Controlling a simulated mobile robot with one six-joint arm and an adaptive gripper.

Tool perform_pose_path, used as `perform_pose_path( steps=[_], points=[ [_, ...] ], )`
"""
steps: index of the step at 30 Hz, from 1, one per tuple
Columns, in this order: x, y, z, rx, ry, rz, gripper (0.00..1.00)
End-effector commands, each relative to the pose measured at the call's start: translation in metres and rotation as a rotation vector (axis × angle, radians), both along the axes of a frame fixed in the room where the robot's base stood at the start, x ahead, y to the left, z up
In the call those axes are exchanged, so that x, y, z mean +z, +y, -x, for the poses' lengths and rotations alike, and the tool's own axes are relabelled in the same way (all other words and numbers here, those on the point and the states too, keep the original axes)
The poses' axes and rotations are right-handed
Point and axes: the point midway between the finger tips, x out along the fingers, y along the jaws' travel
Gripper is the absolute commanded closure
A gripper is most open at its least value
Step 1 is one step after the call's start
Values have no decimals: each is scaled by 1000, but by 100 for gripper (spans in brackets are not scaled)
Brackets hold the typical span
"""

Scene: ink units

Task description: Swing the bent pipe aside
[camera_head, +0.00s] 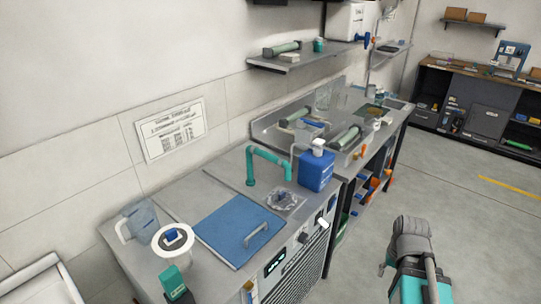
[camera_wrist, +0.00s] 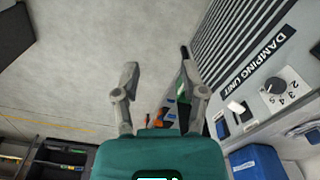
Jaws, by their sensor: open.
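The bent pipe (camera_head: 268,155) is teal green and stands on the grey worktop of the unit. It rises from its foot, runs across to the right and turns down. My arm shows at the lower right of the head view, well apart from the pipe. The pipe cannot be made out in the wrist view.
A blue canister (camera_head: 316,170) stands close right of the pipe. A blue lid (camera_head: 235,232) with a handle lies in front. A clear jug (camera_head: 140,220) and a white round container (camera_head: 174,250) stand at left. Shelves (camera_head: 300,56) hang behind. The floor at right is free.

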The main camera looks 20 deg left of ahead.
Motion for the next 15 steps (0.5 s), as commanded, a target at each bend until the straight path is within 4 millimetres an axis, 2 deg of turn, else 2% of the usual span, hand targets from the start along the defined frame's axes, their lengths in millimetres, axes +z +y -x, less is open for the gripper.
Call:
perform_pose_path(
  steps=[1,7,11,15],
  points=[
    [-1,2,-2,0,-2,-6,64],
    [-5,19,-18,0,-15,-74,100],
    [-8,40,-37,-1,-29,-161,100],
    [-10,70,-63,-6,-47,-286,100]
  ],
)
